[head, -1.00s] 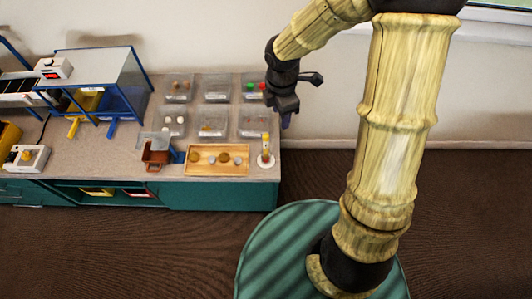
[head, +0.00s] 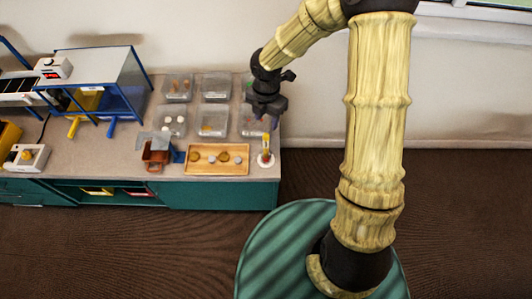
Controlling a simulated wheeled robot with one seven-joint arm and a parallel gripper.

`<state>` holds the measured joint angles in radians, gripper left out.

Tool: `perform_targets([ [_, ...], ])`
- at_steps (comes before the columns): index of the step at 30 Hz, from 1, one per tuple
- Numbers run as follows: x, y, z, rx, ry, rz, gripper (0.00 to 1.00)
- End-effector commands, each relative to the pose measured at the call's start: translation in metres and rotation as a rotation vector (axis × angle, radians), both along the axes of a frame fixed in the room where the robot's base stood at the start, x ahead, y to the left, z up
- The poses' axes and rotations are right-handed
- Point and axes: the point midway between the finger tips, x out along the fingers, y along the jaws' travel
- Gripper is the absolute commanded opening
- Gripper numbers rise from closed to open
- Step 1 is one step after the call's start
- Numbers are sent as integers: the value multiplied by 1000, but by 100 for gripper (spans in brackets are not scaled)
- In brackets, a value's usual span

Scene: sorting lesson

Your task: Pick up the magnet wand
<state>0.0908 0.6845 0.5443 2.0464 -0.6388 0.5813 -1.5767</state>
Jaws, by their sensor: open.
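A small upright yellow object, which looks like the magnet wand (head: 266,143), stands on a round white base (head: 266,163) at the right front corner of the counter. My gripper (head: 269,120) is open and points down just above its top. The gap between fingers and wand is too small to judge, and contact cannot be told. The upper tip of the wand is partly hidden by my gripper.
A wooden tray (head: 217,172) with several small round pieces lies left of the wand. Several clear bins (head: 213,123) stand behind on the counter (head: 135,165). A brown holder (head: 155,157) and a blue-framed machine (head: 100,75) are farther left.

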Motion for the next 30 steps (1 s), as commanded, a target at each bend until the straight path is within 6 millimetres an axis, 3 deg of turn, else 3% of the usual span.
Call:
perform_targets([
  [12,-1,1,-71,0,3,1,45],
  [25,0,0,-78,0,0,-1,45],
  [30,-1,1,-94,-1,3,2,45],
])
